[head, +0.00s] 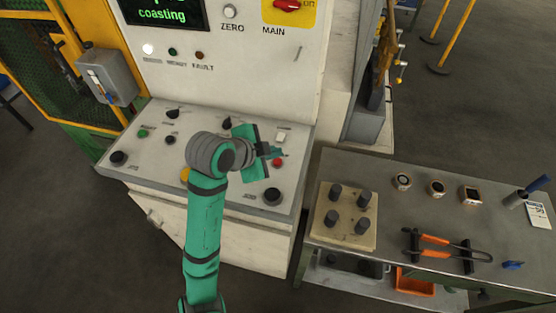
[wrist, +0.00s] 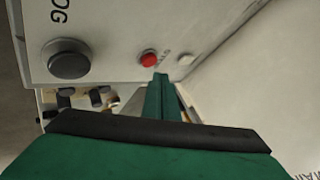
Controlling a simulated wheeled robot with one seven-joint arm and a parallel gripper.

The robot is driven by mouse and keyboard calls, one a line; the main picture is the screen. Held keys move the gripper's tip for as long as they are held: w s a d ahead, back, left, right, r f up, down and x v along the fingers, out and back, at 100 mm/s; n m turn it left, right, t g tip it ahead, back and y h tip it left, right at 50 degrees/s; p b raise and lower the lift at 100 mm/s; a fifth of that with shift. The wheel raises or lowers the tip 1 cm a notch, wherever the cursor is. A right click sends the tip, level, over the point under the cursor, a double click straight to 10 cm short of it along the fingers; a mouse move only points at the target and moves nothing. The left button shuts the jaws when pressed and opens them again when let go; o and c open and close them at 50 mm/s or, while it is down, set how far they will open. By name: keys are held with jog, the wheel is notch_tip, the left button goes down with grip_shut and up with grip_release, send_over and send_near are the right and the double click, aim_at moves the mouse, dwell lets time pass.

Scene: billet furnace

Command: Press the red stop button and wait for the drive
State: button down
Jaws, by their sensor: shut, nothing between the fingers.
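The red stop button (head: 277,162) is on the right part of the sloped control desk (head: 232,204). In the wrist view the red button (wrist: 149,58) shows just beyond my fingertips. My gripper (head: 276,152) is shut and empty, with its tips close to the button. I cannot tell whether they touch it. In the wrist view my gripper (wrist: 160,82) shows as two green fingers held together. The screen (head: 165,12) above the desk reads "coasting" in green, with its upper line cut off. A white lamp (head: 148,49) below the screen is bright.
A large black knob (head: 272,195) and a pale switch (head: 281,136) flank the red button. A red main switch (head: 288,5) on a yellow plate is above. A grey bench (head: 395,235) with a knobbed block, several watches and orange-handled tongs stands to the right.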

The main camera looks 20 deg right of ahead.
aim_at(274, 163)
jog(key=shift+r, duration=2.3)
